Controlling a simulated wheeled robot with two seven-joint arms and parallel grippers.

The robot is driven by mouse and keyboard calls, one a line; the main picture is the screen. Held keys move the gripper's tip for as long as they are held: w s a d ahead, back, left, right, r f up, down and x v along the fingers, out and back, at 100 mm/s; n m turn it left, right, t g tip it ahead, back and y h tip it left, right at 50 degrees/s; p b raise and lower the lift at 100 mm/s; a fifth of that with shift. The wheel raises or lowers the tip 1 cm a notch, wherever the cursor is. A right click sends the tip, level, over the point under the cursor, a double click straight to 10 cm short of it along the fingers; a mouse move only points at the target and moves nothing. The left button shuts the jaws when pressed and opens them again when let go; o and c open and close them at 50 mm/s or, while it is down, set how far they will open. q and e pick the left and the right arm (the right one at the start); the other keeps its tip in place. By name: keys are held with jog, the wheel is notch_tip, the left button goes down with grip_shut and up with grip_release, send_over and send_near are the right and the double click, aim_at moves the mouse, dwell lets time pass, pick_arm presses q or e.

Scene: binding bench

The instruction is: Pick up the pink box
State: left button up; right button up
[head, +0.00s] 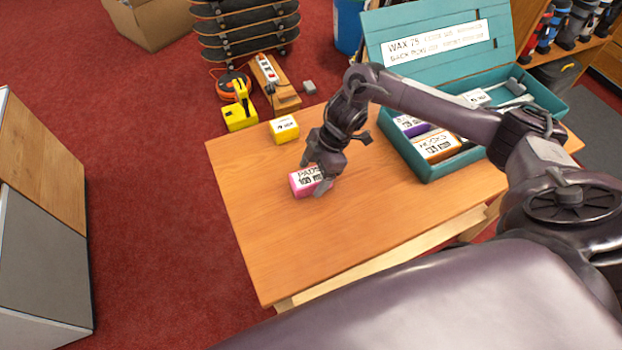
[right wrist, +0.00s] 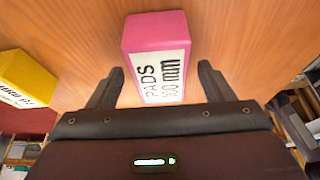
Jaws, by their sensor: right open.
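The pink box (head: 304,181) with a white "PADS 100 mm" label lies on the wooden table, left of the middle. My right gripper (head: 317,180) is at the box, with its fingers around or just beside it in the head view. In the right wrist view the pink box (right wrist: 155,45) stands between and beyond the two open fingers (right wrist: 160,82). Gaps show on both sides, so the fingers do not appear to touch it. My left gripper is in neither view.
A yellow box (head: 284,129) stands behind the pink box. A teal open case (head: 425,165) with several boxes stands at the right of the table (head: 250,230). Left of the pink box the tabletop is clear. Skateboards (head: 245,30) are stacked beyond the table.

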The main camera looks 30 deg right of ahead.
dwell(0.3)
jog(key=c, duration=1.1)
jog(key=shift+c, duration=0.2)
